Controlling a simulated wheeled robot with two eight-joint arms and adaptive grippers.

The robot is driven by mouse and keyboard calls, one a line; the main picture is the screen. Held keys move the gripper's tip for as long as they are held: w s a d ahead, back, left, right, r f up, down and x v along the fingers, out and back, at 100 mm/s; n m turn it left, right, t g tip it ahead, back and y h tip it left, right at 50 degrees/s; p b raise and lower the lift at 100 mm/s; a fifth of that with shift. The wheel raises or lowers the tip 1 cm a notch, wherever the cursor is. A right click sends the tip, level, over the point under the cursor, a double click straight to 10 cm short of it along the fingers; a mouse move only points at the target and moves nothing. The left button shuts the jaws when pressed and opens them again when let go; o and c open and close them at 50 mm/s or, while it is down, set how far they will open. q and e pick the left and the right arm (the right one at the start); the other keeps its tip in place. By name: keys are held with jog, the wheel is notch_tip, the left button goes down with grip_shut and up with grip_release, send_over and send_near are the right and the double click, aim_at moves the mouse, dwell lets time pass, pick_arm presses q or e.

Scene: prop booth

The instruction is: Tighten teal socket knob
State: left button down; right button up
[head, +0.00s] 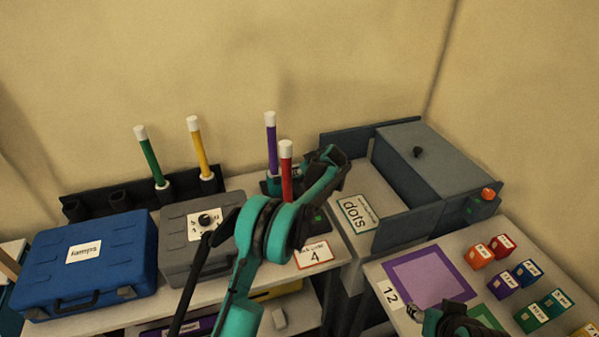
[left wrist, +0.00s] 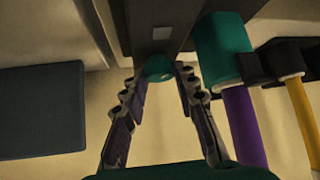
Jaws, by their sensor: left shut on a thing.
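A teal knob (left wrist: 158,68) sits between my left gripper's fingertips in the left wrist view. My left gripper (left wrist: 161,73) is shut on it, with a finger on each side. Just right of it is a teal socket (left wrist: 222,50) with a purple rod (left wrist: 245,128) in it. In the head view the purple rod (head: 271,143) stands upright behind a red rod (head: 287,175). There my teal arm covers the knob and most of the left fingers. My right gripper (head: 438,318) is only partly visible at the bottom edge, its jaws unclear.
A yellow rod (head: 199,148) and a green rod (head: 150,160) stand in dark sockets along the back. A blue case (head: 85,262) and a grey case (head: 175,238) lie left of my arm. A grey box (head: 430,160) stands right. Small coloured blocks (head: 527,272) lie on the right table.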

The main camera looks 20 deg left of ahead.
pick_arm(q)
jog(key=shift+s+a+m+t+h, duration=0.1)
jog(key=shift+m+t+h, duration=0.5)
jog(key=shift+m, duration=0.5)
jog(key=shift+s+a+m+t+h, duration=0.1)
jog(key=shift+m+t+h, duration=0.5)
jog(key=shift+m, duration=0.5)
jog(key=c, duration=1.2)
grip_release()
jog(key=v, duration=1.2)
jog(key=shift+a, duration=0.1)
jog(key=shift+w, duration=0.1)
